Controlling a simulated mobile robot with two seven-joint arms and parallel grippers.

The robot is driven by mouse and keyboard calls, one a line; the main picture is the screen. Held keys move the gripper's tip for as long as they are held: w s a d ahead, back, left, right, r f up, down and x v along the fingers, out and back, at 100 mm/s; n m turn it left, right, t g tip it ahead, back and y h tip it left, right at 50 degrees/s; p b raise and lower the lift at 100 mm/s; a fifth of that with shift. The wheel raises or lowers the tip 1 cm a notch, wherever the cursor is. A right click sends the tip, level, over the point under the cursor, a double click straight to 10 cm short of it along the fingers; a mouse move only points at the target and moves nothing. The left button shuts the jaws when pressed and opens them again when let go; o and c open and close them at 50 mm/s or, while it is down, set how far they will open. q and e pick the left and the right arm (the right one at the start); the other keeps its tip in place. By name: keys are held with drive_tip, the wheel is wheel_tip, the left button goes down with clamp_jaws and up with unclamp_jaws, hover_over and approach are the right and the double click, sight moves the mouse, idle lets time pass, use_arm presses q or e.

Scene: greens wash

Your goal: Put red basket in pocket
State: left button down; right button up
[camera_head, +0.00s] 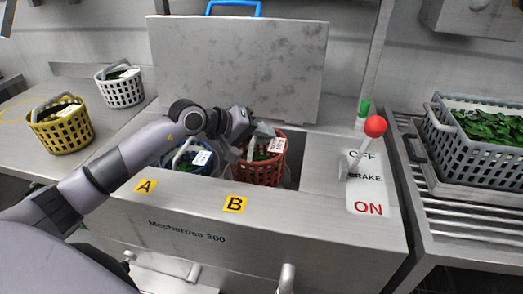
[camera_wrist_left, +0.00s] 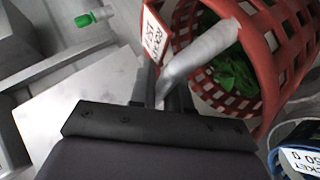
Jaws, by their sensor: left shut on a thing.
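The red basket (camera_head: 261,170) with greens and a white label is at the opening behind label B (camera_head: 234,204) in the head view. It fills much of the right side of the left wrist view (camera_wrist_left: 265,60). My left gripper (camera_head: 243,125) is shut on the basket's grey handle (camera_wrist_left: 205,50). The basket's lower part is hidden behind the machine's front edge. A blue basket (camera_head: 187,163) with a label sits behind label A (camera_head: 145,186), partly covered by my left arm; its edge shows in the left wrist view (camera_wrist_left: 292,135). My right gripper is not in view.
The machine's lid (camera_head: 240,70) stands raised behind the opening. A red-knobbed brake lever (camera_head: 366,145) and a green object (camera_head: 363,110) are to the right. Yellow (camera_head: 62,135) and white (camera_head: 121,92) baskets stand left; a grey crate of greens (camera_head: 465,145) stands right.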

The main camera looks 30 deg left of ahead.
sight(262, 153)
use_arm(q)
drive_tip(key=shift+f, duration=2.25)
drive_tip(key=shift+f+b, duration=0.6)
drive_tip(key=shift+b, duration=0.4)
drive_tip(key=c, duration=1.1)
unclamp_jaws()
